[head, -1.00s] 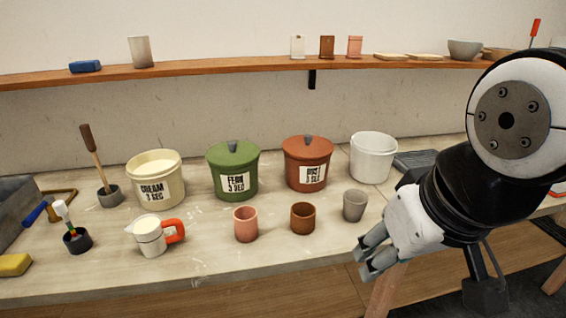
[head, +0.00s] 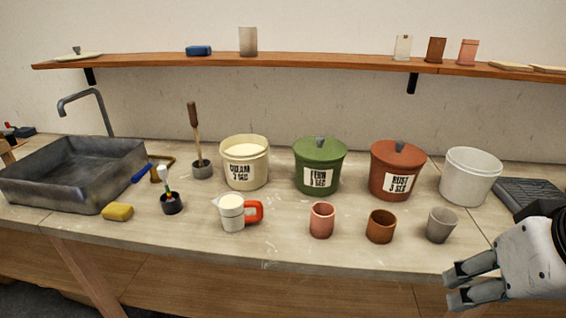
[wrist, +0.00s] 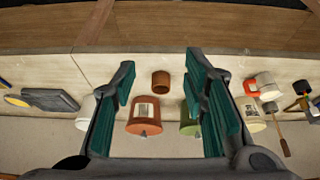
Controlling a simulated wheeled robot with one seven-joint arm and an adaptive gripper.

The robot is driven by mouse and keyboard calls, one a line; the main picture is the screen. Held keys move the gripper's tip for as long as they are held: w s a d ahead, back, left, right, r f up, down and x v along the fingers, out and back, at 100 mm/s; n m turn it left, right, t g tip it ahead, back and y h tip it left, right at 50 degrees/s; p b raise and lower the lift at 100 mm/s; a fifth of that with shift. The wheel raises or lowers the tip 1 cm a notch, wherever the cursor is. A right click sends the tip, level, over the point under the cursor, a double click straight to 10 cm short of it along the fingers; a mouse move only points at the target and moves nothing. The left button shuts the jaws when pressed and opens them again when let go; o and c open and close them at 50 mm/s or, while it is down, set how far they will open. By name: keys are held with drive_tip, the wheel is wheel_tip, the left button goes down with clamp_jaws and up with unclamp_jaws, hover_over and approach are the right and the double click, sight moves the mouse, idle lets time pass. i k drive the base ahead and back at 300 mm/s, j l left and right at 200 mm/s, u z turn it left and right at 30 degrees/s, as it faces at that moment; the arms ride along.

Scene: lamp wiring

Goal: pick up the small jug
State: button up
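The small jug (head: 232,213) is white with a spout on its left and an orange-red handle on its right. It stands upright near the front of the counter, in front of the cream bucket. It also shows in the wrist view (wrist: 262,87), right of the fingers. My gripper (head: 459,286) is at the lower right of the head view, in front of the counter edge and well to the right of the jug. In the wrist view my gripper (wrist: 158,95) has its two fingers wide apart with nothing held between them.
Three cups, pink (head: 322,219), brown (head: 380,226) and grey (head: 441,225), stand right of the jug. Behind are a cream bucket (head: 245,172), green pot (head: 319,176), rust pot (head: 396,180) and white bucket (head: 469,180). A brush holder (head: 171,204) and sink (head: 70,197) lie left.

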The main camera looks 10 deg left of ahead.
sight(231, 206)
drive_tip(key=j+u, duration=0.25)
drive_tip(key=j, duration=0.2)
drive_tip(key=i+j+u, duration=0.15)
drive_tip(key=j+u, duration=0.15)
drive_tip(key=i+j+u, duration=0.25)
drive_tip(key=j, duration=0.25)
drive_tip(key=i+j+u, duration=0.1)
drive_tip(key=j+u, duration=0.15)
drive_tip(key=j, duration=0.15)
